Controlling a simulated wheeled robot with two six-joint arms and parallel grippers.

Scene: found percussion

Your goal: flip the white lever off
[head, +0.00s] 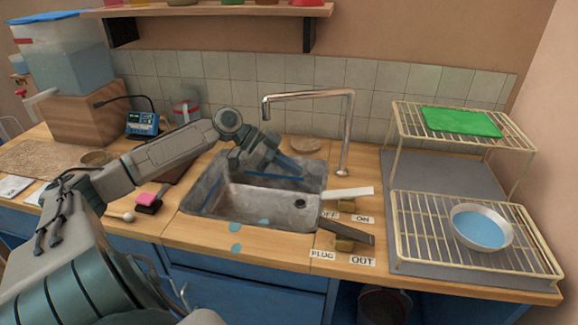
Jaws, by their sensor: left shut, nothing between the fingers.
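The white lever (347,193) lies nearly level on a small wooden block (347,206) at the right front of the sink. An OFF label (329,215) is at its left and an ON label (363,219) at its right; its right end reaches over the ON side. My left gripper (298,172) is over the sink basin, up and left of the white lever and apart from it. Its fingers are shut and empty. My right gripper is not in view.
A dark lever (346,231) sits just in front, with PLUG (322,254) and OUT (362,261) labels. A tall faucet (350,120) stands behind the sink (270,205). A wire rack (420,215) with a bowl (481,227) is at right.

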